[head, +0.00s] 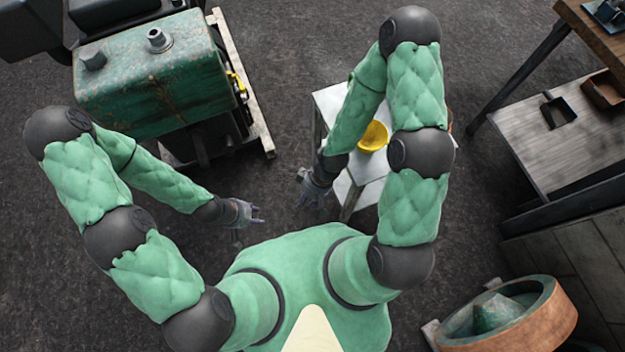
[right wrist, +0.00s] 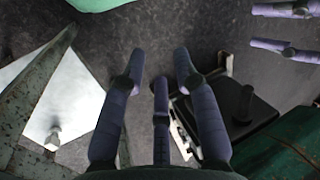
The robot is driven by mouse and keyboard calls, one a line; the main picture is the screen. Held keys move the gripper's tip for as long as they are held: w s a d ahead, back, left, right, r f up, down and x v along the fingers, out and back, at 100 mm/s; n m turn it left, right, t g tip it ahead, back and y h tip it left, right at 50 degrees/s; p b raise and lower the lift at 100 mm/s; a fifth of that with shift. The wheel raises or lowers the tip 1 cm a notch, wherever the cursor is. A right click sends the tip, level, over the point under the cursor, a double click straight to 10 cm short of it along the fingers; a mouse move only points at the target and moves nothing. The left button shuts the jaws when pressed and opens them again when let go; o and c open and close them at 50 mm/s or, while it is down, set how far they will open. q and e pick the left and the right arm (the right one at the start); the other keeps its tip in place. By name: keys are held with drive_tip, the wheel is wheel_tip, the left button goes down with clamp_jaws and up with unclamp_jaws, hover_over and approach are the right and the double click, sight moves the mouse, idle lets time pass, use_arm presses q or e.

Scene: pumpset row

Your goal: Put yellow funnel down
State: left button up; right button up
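The yellow funnel (head: 373,136) sits on the pale-topped metal stand (head: 329,102), partly hidden by my right arm in the head view. My right gripper (head: 309,200) is off the stand's near left side, apart from the funnel. In the right wrist view its fingers (right wrist: 160,82) are spread with nothing between them, and the funnel is not seen there. My left gripper (head: 258,214) is over open floor, left of the right one. Its fingers (right wrist: 287,28) show apart and empty at the upper right of the right wrist view.
A rusty green tank on a machine (head: 150,85) stands at the left on a pale frame. A workbench (head: 565,140) with small trays is at the right. A round orange-rimmed part (head: 520,315) is at the lower right. Dark floor between the machine and the stand is clear.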

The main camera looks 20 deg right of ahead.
drive_tip(key=shift+d+f+m+t, duration=0.25)
drive_tip(key=shift+d+f+m, duration=0.15)
drive_tip(key=shift+m, duration=0.7)
drive_tip(key=shift+d+f+m+t, duration=0.3)
drive_tip(key=shift+d+f+m, duration=0.05)
drive_tip(key=shift+m, duration=0.75)
drive_tip(key=shift+d+f+m+t, duration=0.25)
drive_tip(key=shift+d+f+m, duration=0.15)
drive_tip(key=shift+m, duration=0.7)
